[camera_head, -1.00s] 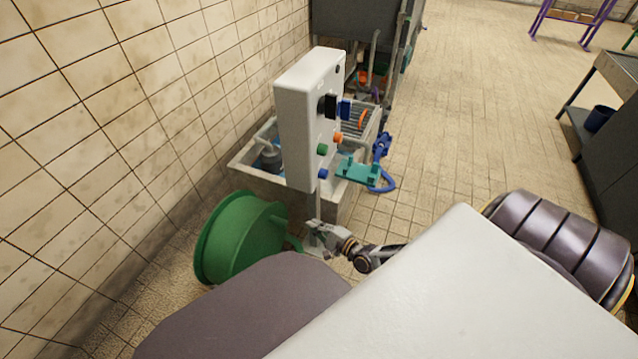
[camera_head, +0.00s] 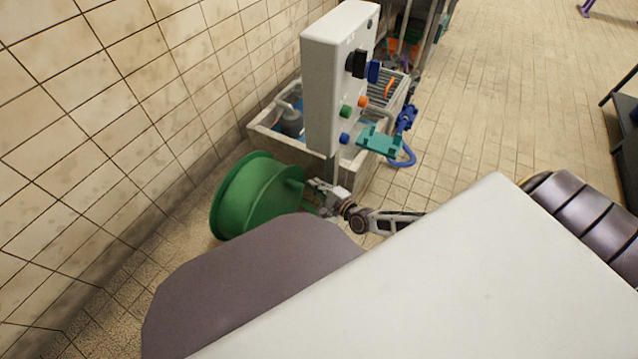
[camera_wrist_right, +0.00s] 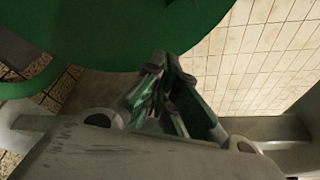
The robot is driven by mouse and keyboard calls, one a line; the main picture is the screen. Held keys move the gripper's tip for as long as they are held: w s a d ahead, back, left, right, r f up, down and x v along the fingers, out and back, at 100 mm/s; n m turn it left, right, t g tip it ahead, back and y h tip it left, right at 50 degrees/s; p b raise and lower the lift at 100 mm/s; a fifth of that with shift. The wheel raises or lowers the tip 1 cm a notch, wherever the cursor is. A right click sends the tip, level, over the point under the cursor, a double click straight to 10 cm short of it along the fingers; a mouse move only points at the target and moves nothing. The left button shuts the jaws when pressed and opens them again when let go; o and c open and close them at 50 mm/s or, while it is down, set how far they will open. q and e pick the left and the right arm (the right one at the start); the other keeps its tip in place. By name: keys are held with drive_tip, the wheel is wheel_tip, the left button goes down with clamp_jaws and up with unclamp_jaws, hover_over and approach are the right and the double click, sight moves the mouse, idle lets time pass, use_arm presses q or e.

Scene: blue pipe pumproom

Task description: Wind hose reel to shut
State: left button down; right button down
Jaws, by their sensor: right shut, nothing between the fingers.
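The green hose reel (camera_head: 258,197) stands low against the tiled wall, at the left of the head view. A short green handle sticks out from its right side, close to my right gripper. My right gripper (camera_head: 318,190) is at the reel's right side, with its fingers shut and nothing between them. In the right wrist view the reel's green disc (camera_wrist_right: 130,25) fills the top, and the closed fingers (camera_wrist_right: 165,95) point toward it. I cannot tell whether the fingers touch the handle. My left gripper is not in view.
A white control box (camera_head: 335,80) with coloured knobs stands on a post just behind the reel. Behind it is a concrete basin (camera_head: 270,138). A teal bracket (camera_head: 378,141) and a blue hook (camera_head: 404,158) stick out to the right. The tiled floor (camera_head: 500,90) at right is open.

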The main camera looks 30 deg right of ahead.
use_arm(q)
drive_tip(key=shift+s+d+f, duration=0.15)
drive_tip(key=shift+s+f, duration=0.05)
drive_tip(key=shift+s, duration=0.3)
use_arm(e)
drive_tip(key=shift+s+a+r, duration=0.4)
drive_tip(key=shift+s+a, duration=0.05)
drive_tip(key=shift+a, duration=0.25)
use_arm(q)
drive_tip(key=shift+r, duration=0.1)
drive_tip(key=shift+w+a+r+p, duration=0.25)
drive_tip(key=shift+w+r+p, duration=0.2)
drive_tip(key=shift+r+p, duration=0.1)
use_arm(e)
drive_tip(key=shift+s+a+r+n, duration=0.15)
drive_tip(key=shift+a+r+n, duration=0.15)
drive_tip(key=shift+r, duration=0.1)
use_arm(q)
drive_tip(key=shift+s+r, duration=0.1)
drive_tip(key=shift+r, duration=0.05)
use_arm(e)
drive_tip(key=shift+a+r, duration=0.1)
drive_tip(key=shift+r, duration=0.05)
